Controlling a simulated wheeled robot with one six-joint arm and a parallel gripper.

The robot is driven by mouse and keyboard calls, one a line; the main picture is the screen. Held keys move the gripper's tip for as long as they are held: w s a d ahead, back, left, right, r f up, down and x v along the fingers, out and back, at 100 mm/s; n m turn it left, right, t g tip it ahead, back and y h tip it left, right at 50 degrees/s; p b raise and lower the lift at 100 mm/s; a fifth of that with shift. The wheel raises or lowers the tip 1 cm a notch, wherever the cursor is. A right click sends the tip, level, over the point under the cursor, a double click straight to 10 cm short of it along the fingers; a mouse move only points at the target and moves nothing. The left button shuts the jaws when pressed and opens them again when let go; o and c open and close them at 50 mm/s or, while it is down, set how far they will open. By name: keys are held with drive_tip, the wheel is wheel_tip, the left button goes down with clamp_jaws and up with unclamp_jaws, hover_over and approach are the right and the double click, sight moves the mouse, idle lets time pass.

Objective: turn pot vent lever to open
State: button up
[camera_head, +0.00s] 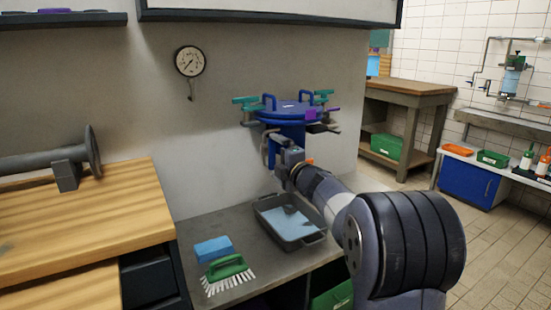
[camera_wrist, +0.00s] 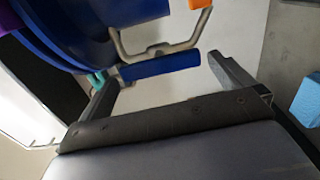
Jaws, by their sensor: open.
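The blue pot (camera_head: 290,130) with its round blue lid (camera_head: 295,108) is mounted near the grey wall. In the wrist view, the blue pot body (camera_wrist: 70,30) fills the upper left. A blue bar (camera_wrist: 160,66), which looks like the vent lever's grip, lies beside a bent grey bracket (camera_wrist: 160,45). My gripper (camera_wrist: 161,72) is open, with one finger on each side of the bar's ends in the picture. I cannot tell whether they touch it. In the head view, my gripper (camera_head: 287,150) is at the pot's front and partly hides the lever area.
A grey tray (camera_head: 290,218) stands on the metal counter below the pot. A blue sponge (camera_head: 213,248) and a green brush (camera_head: 227,270) lie to its left. Teal clamps (camera_head: 246,101) stick out around the lid. A gauge (camera_head: 190,61) is on the wall.

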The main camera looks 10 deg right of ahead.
drive_tip(key=v, duration=0.9)
drive_tip(key=shift+s+p, duration=0.3)
drive_tip(key=shift+p, duration=0.15)
drive_tip(key=x, duration=1)
drive_tip(key=shift+w+b, duration=0.4)
